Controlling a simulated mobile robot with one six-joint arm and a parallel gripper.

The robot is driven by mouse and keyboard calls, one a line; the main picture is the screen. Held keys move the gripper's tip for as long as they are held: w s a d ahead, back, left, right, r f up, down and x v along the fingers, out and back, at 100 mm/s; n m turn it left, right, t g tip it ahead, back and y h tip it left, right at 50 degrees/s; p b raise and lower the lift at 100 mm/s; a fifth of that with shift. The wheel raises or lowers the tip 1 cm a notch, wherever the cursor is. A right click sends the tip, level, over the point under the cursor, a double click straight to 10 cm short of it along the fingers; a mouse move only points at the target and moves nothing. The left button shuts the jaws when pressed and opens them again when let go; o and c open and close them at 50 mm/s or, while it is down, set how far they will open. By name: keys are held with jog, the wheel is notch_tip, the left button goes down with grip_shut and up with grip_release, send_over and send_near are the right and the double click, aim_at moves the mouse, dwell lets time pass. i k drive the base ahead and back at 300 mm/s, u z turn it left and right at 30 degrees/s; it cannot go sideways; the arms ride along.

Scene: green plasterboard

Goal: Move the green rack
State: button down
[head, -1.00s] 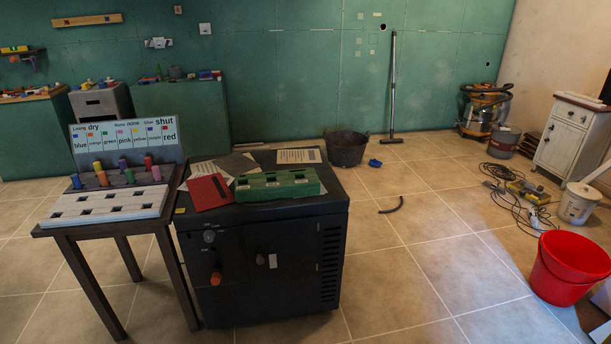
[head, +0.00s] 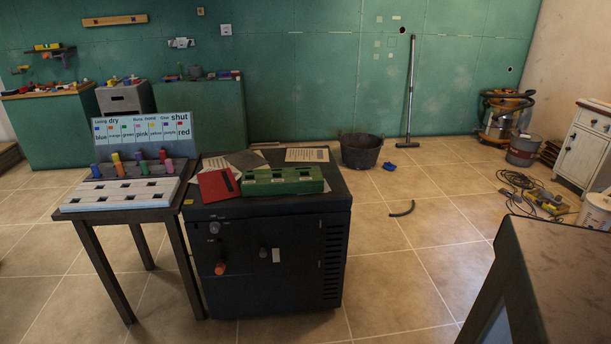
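The green rack (head: 283,181) is a low block with a row of square openings in its top. It lies on top of the black cabinet (head: 265,265), near the cabinet's front edge. A red folder (head: 217,186) lies just to its left, and papers lie behind it. Nothing is seen standing in the rack. My gripper is not in view.
A small dark table left of the cabinet holds a white rack (head: 120,194), several coloured pegs and a word board (head: 143,132). A dark table-like surface (head: 560,265) fills the lower right. A black bucket (head: 360,150) stands behind.

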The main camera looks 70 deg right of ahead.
aim_at(282, 181)
jog(key=u, duration=0.8)
jog(key=k, duration=1.8)
jog(key=z, duration=1.45)
jog(key=i, duration=0.3)
jog(key=u, duration=0.4)
